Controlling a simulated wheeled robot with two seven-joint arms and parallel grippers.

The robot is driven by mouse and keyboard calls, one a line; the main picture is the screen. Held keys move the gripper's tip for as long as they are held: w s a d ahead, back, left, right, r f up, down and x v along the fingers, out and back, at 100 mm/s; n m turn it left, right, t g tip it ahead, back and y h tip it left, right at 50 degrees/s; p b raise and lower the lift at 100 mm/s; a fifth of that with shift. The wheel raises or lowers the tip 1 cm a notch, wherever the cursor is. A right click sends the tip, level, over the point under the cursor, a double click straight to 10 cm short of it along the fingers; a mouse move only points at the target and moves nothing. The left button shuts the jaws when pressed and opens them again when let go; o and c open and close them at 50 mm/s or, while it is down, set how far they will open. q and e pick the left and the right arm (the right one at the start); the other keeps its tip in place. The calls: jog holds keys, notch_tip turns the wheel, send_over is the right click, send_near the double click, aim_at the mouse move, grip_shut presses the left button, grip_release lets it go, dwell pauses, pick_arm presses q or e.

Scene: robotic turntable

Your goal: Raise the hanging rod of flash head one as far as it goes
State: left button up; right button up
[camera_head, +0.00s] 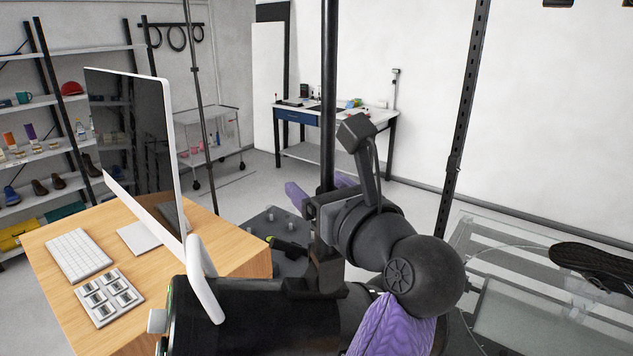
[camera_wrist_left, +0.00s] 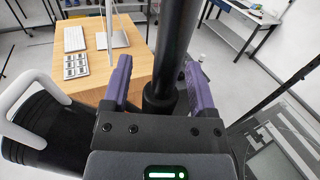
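The hanging rod (camera_head: 328,95) is a black vertical pole that comes down from the top edge in the head view. It also shows in the wrist view (camera_wrist_left: 174,60). Flash head one (camera_head: 255,320) appears to be the black cylinder with a white handle below the rod; its body also shows in the wrist view (camera_wrist_left: 45,130). My left gripper (camera_head: 320,189) is at the rod's lower part, its purple fingers on either side. In the wrist view my left gripper (camera_wrist_left: 158,80) is open, with a gap between the left finger and the rod. My right gripper is not in view.
A wooden desk (camera_head: 235,250) with a monitor (camera_head: 135,135), keyboard (camera_head: 78,255) and keypad (camera_head: 108,297) stands at left. A glass table (camera_head: 520,315) with a black shoe (camera_head: 595,262) stands at right. A perforated black post (camera_head: 462,120) rises beside it.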

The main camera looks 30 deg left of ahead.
pick_arm(q)
grip_shut()
dwell(1.3)
